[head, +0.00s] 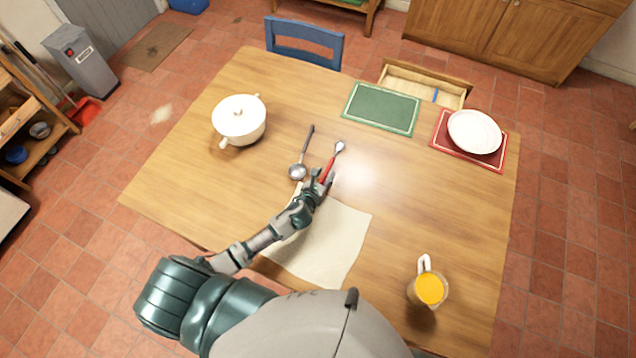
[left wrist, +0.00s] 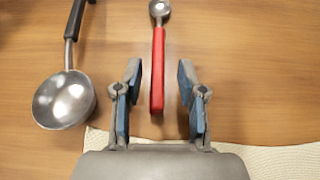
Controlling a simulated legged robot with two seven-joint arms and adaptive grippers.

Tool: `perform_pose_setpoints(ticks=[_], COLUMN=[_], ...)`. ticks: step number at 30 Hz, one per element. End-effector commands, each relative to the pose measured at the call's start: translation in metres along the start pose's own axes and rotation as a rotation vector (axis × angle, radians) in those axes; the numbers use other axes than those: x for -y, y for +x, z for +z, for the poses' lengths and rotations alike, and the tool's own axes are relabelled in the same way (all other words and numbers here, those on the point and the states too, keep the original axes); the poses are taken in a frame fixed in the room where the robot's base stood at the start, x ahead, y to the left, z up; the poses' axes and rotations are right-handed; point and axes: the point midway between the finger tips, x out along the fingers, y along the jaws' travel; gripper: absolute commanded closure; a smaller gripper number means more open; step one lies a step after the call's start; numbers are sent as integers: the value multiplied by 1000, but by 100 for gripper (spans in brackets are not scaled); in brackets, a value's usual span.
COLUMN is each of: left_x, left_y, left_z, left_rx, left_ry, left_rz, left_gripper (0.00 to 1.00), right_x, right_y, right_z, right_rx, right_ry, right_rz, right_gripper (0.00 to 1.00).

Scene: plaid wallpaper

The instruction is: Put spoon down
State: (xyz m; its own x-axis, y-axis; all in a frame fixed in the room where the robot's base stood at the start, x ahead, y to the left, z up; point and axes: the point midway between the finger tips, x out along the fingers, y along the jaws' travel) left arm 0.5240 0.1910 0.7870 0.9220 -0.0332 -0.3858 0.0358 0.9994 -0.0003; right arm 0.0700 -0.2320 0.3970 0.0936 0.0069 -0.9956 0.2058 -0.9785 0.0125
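The spoon (head: 329,166) has a red handle and a metal bowl and appears to lie on the wooden table (head: 240,175), its bowl pointing away from me. In the left wrist view the spoon (left wrist: 158,70) shows its handle end between the two blue-padded fingers, with a gap on each side. My left gripper (head: 320,180) is open there; in the wrist view the gripper (left wrist: 160,88) holds nothing. My right gripper is in neither view.
A dark-handled ladle (head: 298,171) lies just left of the spoon. A cream cloth (head: 335,245) lies nearer me. The table's middle right is clear.

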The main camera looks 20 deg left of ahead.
Motion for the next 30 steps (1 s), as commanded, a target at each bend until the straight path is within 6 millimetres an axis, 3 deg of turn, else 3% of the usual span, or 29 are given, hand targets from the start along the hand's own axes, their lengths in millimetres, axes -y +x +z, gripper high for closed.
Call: perform_pose_setpoints(ticks=[6, 10, 12, 18, 23, 30], left_x=[0, 0, 0, -4, -4, -4], left_y=[-49, -67, -74, -109, -94, -36], left_z=[1, 1, 1, 6, 8, 8], left_rx=[0, 0, 1, 1, 3, 3], left_ry=[1, 1, 1, 0, -2, -3], left_rz=[-1, -1, 0, -3, 0, 0], left_gripper=[60, 60, 55, 55, 55, 55], right_x=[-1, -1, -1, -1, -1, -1], right_y=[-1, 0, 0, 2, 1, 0], right_z=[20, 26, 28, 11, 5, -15], right_rx=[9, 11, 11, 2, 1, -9], right_ry=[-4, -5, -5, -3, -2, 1], right_rz=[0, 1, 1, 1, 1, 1], right_gripper=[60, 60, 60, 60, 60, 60])
